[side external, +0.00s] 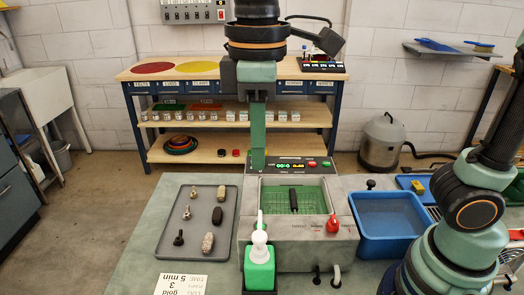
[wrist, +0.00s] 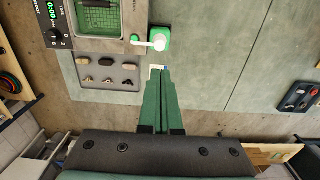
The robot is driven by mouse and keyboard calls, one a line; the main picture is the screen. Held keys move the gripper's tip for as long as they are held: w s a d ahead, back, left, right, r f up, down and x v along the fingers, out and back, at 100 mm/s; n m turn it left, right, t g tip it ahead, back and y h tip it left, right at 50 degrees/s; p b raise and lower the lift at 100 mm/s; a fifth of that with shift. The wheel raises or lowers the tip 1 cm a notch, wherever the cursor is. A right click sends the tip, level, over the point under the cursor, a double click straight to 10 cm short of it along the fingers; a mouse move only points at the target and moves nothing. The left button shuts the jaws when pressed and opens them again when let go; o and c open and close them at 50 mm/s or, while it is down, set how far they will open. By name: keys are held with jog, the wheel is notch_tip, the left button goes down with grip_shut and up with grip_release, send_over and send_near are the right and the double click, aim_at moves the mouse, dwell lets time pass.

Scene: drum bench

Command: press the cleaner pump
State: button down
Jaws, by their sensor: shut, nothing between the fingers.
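The cleaner pump is a green bottle (side external: 259,268) with a white pump head (side external: 259,241) and a spout, upright in a dark holder at the front of the bench. It also shows from above in the wrist view, with its white head (wrist: 158,43) over the green body. My gripper (side external: 258,168) points down with its green fingers together and empty.
A washer with a green basket (side external: 275,197) and a red knob (side external: 332,224) stands beside the pump. A grey tray (side external: 168,243) with several small parts lies to the left. A white card (side external: 180,284) lies in front. A blue bin (side external: 390,222) is to the right.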

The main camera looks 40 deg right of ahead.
aim_at(260, 235)
jog(key=shift+f, duration=0.15)
notch_tip(260, 235, down, 14)
jog(key=shift+r, duration=0.1)
dwell(0.6)
jog(key=shift+f, duration=1)
notch_tip(260, 235, up, 14)
jog(key=shift+r, duration=0.15)
dwell(0.5)
